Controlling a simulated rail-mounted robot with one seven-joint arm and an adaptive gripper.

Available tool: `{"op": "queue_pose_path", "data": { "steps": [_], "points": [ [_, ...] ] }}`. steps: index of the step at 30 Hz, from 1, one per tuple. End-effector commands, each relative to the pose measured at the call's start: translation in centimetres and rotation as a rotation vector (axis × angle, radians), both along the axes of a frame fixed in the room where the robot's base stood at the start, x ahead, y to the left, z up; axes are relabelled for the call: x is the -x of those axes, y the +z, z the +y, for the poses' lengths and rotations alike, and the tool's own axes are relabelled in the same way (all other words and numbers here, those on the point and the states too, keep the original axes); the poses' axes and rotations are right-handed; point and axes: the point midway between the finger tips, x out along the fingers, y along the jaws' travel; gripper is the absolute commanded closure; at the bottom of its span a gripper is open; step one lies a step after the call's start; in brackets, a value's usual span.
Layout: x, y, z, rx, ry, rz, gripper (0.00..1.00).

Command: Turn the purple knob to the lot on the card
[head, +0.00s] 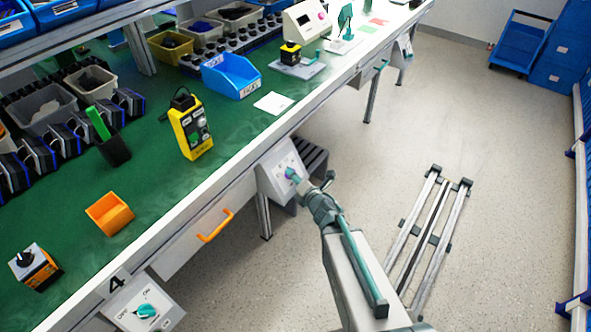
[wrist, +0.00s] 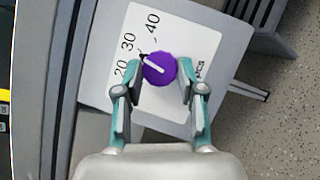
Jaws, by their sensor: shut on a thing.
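The purple knob (wrist: 159,68) sits on a white dial plate (wrist: 185,40) marked 20, 30 and 40. Its white pointer line aims up and left, roughly toward the 30; the exact mark is hard to tell. My gripper (wrist: 161,78) has one finger on each side of the knob and is shut on it. In the head view my gripper (head: 293,176) reaches the grey switch box (head: 271,182) at the bench's front edge, hiding most of the knob. A white card (head: 273,103) lies on the bench above that box; its writing is too small to read.
An orange drawer handle (head: 215,226) and another switch box with a teal knob (head: 146,311) are on the bench front to the left. A yellow control box (head: 190,127) and blue bin (head: 231,76) stand on the green bench top. The floor at right is mostly open.

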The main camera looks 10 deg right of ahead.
Motion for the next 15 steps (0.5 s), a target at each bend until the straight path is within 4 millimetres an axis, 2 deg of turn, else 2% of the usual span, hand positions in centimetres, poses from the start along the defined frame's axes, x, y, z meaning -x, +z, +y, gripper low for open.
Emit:
{"op": "queue_pose_path", "data": {
  "steps": [1,15],
  "points": [
    [-0.02,0.77,0.14,-0.028,-0.02,0.028,0.96],
    [-0.19,1.08,0.24,-0.262,-0.196,0.231,0.96]
  ]
}}
